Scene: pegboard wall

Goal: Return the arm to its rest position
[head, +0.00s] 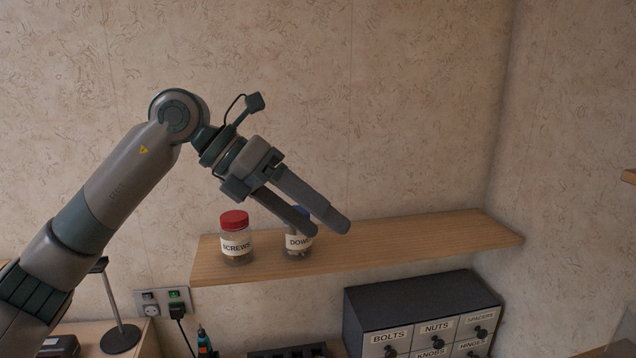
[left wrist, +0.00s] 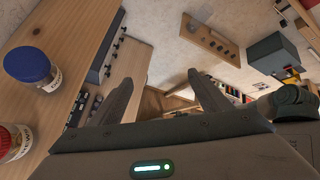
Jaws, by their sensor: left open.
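My left arm comes in from the left in the head view, raised and bent at the wrist. My left gripper (head: 329,228) points down to the right in front of the shelf, and its fingers partly cover a blue-lidded jar (head: 297,243). In the left wrist view the left gripper's fingers (left wrist: 163,92) are spread, with nothing between them. The jar stands upright on the shelf, off to the side of the fingers; its blue lid shows at left in the wrist view (left wrist: 28,65). My right gripper is in neither view.
A wooden shelf (head: 420,246) holds a red-lidded SCREWS jar (head: 236,243) left of the blue-lidded one. A labelled drawer cabinet (head: 420,300) stands below at right. A wall socket (head: 150,300) and a stand (head: 119,336) are at lower left. The wall above the shelf is bare.

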